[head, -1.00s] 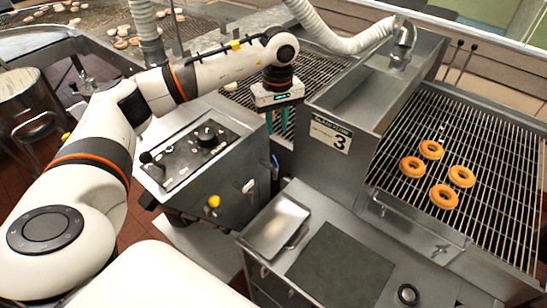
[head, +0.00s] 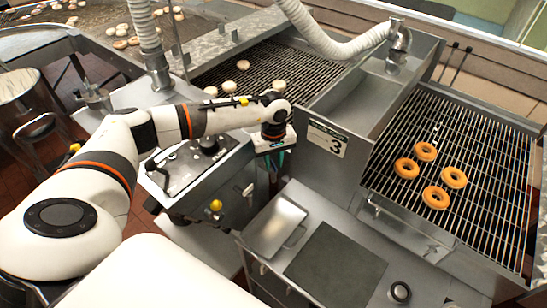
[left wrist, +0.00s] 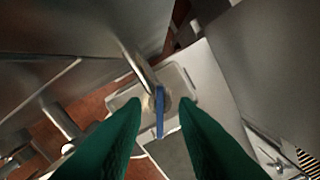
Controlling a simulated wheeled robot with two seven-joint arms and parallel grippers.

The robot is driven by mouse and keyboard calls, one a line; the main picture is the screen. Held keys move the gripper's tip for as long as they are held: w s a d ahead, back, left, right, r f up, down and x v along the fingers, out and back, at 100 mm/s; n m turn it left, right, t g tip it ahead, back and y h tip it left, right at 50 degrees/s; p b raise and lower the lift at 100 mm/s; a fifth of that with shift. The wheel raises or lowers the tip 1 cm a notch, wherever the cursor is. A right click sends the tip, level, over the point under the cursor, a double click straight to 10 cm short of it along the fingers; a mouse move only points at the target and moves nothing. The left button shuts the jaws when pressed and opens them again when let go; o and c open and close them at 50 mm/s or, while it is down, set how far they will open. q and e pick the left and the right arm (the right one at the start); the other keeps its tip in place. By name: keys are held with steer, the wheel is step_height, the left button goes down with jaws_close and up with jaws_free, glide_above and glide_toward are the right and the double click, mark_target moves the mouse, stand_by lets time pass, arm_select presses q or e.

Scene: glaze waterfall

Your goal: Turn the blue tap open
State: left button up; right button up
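The blue tap handle (left wrist: 160,113) shows in the left wrist view as a narrow upright blue lever near the middle. It is on a metal fitting and lies in the picture between the two green fingertips. My left gripper (left wrist: 160,108) is open, with a gap on each side of the handle and no visible contact. In the head view my left gripper (head: 277,160) points down between the grey control cabinet and the box marked 3. The tap cannot be made out there behind the fingers. My right gripper is in neither view.
The grey control cabinet (head: 190,168) with knobs is left of my gripper. The metal trough (head: 358,100) with the number 3 plate (head: 327,138) is on its right. A metal pan (head: 276,226) stands in front. Several orange rings (head: 425,151) lie on the right rack.

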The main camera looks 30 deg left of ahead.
arm_select(q)
jaws_close()
steer(key=n+b, duration=0.2)
steer(key=b, duration=0.1)
steer(key=shift+f+n, duration=0.25)
steer(key=shift+n, duration=0.05)
steer(key=shift+r+n+b, duration=0.25)
steer(key=shift+n+b, duration=0.5)
steer(key=shift+n, duration=0.15)
jaws_free()
steer(key=shift+r, duration=0.1)
